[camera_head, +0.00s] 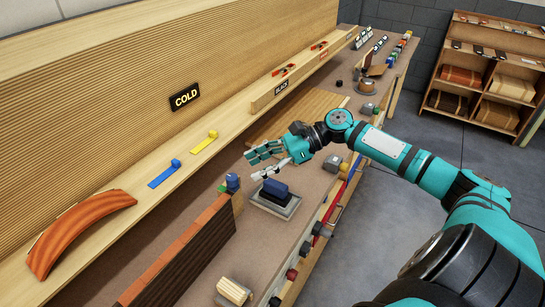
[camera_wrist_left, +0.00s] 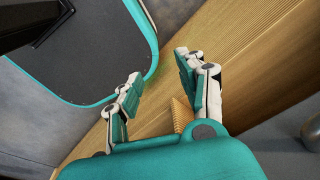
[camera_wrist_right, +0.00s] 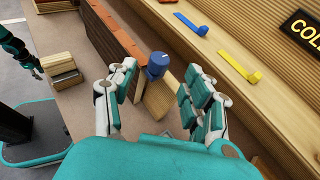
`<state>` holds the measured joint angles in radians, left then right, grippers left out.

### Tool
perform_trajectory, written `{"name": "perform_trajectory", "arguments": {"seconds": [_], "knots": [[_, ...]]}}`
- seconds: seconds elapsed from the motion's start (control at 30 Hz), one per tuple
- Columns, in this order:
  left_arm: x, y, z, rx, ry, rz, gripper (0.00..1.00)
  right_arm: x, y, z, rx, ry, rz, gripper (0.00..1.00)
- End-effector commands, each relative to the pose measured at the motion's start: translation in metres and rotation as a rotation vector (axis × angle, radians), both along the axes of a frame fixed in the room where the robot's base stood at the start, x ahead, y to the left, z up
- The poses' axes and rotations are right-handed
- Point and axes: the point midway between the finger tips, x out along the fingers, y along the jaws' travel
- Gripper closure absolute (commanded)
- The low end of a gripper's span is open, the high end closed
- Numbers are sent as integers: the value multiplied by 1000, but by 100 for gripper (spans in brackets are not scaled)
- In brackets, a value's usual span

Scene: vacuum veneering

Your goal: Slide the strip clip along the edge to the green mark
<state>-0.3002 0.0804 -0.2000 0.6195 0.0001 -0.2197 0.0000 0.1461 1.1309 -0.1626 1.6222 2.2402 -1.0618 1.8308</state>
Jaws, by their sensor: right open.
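A dark brown panel with an orange top edge (camera_head: 176,248) stands on the bench, also in the right wrist view (camera_wrist_right: 122,36). A small blue piece (camera_head: 232,182) sits at its far end; in the right wrist view it is a blue knob-like piece (camera_wrist_right: 157,66) above a pale wood part. My left gripper (camera_wrist_left: 162,85) is open and empty.
A dark blue block (camera_head: 276,187) rests on a grey tray (camera_head: 289,210). A ledge (camera_head: 125,212) along the ribbed wall holds blue (camera_head: 163,175) and yellow (camera_head: 204,143) strips and a curved orange piece (camera_head: 78,228). Pale blocks (camera_head: 233,290) stand at the near end.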

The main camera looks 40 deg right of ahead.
Motion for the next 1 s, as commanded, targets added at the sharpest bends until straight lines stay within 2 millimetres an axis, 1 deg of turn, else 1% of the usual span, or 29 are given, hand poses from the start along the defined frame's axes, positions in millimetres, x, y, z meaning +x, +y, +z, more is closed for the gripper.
{"name": "perform_trajectory", "arguments": {"seconds": [0.03,0.1,0.2,0.3,0.43,1.0], "knots": [[0,0,0,0,0,0,60,-5,-10,2,-2,5,-2,49],[0,0,0,0,-1,0,60,-9,-20,8,-2,3,-2,49],[0,0,0,0,-1,0,60,-15,-30,12,0,4,-2,49],[1,0,0,0,-1,0,60,-18,-36,16,0,2,1,49],[0,-1,0,0,-1,0,60,-19,-39,18,0,0,1,49],[1,-1,0,0,-1,0,60,-18,-39,18,1,0,0,49]]}}
